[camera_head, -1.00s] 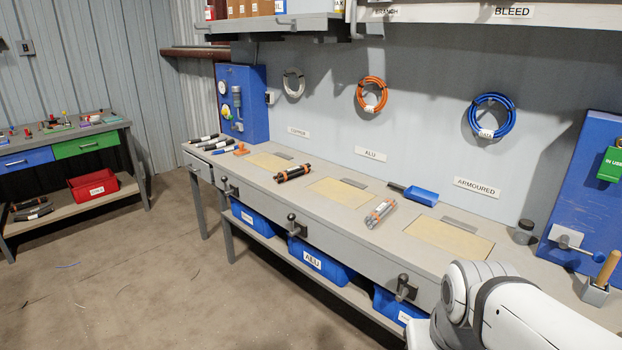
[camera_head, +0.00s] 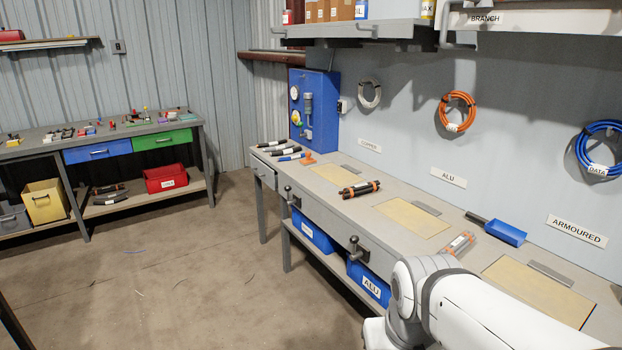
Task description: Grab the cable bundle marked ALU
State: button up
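I cannot read an ALU mark on any cable bundle. A black bundle with orange bands (camera_head: 360,189) lies on the workbench, between two tan mats. A grey bundle with orange ends (camera_head: 458,244) lies further right on the bench, close behind my white arm. Several dark cable pieces with pale labels (camera_head: 278,147) lie at the bench's far end. A wall sign reading ALU (camera_head: 448,177) hangs above the bench, and a blue bin marked ALU (camera_head: 371,285) stands on the shelf below. My arm fills the lower right, and my gripper is out of view.
A blue scoop (camera_head: 505,232) lies at the back of the bench. A vise handle (camera_head: 355,248) sticks out at its front edge. A second bench (camera_head: 100,140) on the left has dark bundles (camera_head: 109,194) and a red bin (camera_head: 166,178) below. The floor between is open.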

aim_at(465, 238)
jog(key=u, duration=0.25)
jog(key=i, duration=1.75)
jog(key=z, duration=0.7)
jog(key=k, duration=0.75)
jog(key=z, duration=0.25)
jog(key=i, duration=0.75)
jog(key=z, duration=1.1)
